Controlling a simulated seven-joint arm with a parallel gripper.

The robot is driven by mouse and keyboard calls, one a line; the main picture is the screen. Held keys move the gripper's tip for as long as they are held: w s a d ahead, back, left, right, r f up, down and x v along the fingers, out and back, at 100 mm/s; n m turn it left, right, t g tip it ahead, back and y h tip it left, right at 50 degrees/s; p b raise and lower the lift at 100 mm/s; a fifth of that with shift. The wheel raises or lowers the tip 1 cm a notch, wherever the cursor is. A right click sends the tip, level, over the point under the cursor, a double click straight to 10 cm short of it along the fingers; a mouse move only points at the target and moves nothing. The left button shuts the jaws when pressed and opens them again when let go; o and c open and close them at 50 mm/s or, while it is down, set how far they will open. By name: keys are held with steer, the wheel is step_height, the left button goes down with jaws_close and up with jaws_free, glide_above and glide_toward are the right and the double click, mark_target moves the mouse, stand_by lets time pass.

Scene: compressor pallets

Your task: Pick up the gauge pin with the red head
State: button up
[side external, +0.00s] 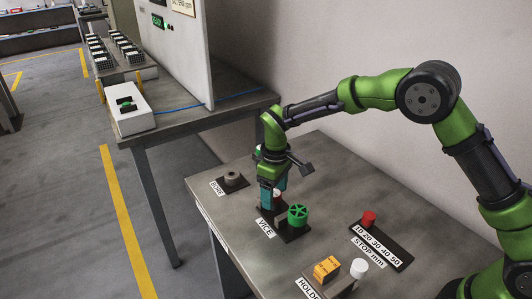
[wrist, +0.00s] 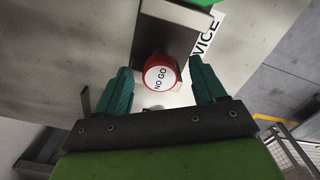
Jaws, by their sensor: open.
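The gauge pin with the red head (wrist: 160,72) shows in the wrist view, its white end face lettered NO GO and facing the camera. It lies between the tips of my two teal fingers, with a visible gap on each side. My gripper (wrist: 161,84) is open and holds nothing. In the side view my gripper (side external: 270,203) points down at the vice (side external: 292,231), by its green handwheel. The pin's shaft is hidden under its head in the wrist view, and the fingers mostly cover the pin in the side view.
An orange block (side external: 327,268) and a white-topped piece (side external: 359,268) are at the HOLDER, near the front. A grey ring (side external: 232,176) sits at the BORE plate. Bare table lies between these stations.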

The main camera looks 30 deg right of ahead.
mark_target(278, 194)
steer(key=c, duration=1.2)
steer(key=shift+o, duration=0.2)
steer(key=shift+r, duration=0.15)
step_height(278, 194, up, 8)
steer(key=shift+r, duration=0.15)
steer(key=shift+s+d+r, duration=0.25)
steer(key=shift+s+r, duration=0.05)
steer(key=shift+s, duration=0.1)
steer(key=s+d+r+m, duration=0.2)
steer(key=s+d, duration=0.3)
steer(key=d, duration=0.1)
steer(key=s+d+r+m, duration=0.3)
steer(key=s+d, duration=0.3)
steer(key=d, duration=0.1)
steer(key=shift+d+r, duration=0.25)
steer(key=shift+s, duration=0.1)
